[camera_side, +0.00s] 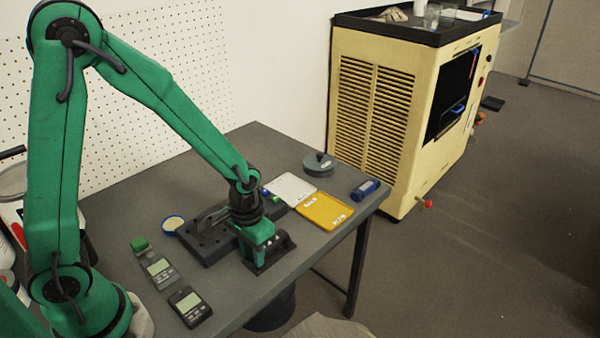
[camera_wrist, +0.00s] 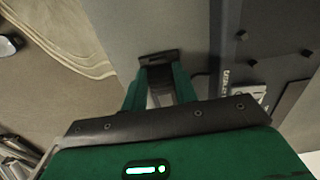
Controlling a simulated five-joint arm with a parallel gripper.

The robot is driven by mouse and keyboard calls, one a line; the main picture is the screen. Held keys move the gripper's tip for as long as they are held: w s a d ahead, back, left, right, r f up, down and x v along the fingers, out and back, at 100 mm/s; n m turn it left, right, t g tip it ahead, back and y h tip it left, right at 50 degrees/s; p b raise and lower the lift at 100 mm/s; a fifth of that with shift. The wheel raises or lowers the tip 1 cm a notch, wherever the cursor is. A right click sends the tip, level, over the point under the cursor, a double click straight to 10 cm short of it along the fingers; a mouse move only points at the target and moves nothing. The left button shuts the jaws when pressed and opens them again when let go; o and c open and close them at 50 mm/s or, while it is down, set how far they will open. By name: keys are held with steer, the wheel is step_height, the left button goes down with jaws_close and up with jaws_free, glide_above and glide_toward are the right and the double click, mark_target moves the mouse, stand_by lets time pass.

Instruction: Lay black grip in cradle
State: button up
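My gripper (camera_side: 262,246) points down low over the near part of the table. Its green fingers (camera_wrist: 160,82) stand apart in the wrist view, and a black piece lies across their tips (camera_wrist: 158,57). A black angular holder (camera_side: 270,262), which looks like the cradle, stands on the table right at the fingertips. I cannot tell whether the black piece in the wrist view is the grip or part of this holder. No separate black grip shows clearly. Whether the fingers clamp anything is hidden.
A dark fixture plate (camera_side: 205,248) lies left of my gripper; its pegs show in the wrist view (camera_wrist: 285,62). A yellow tray (camera_side: 325,211), white tray (camera_side: 290,189), blue item (camera_side: 365,190) and round grey piece (camera_side: 319,165) are farther back. Two meters (camera_side: 189,306) lie in front.

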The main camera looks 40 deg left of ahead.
steer(key=o, duration=0.4)
steer(key=shift+r, duration=3.9)
steer(key=shift+r, duration=0.15)
steer(key=shift+s+a+r+t, duration=0.95)
steer(key=shift+s+r, duration=0.6)
steer(key=shift+r, duration=0.85)
steer(key=shift+s+a+r+t, duration=0.95)
steer(key=shift+s+r, duration=0.65)
steer(key=shift+r, duration=0.75)
steer(key=shift+s+a+r+t, duration=0.95)
steer(key=shift+s+r, duration=0.6)
steer(key=shift+r, duration=0.85)
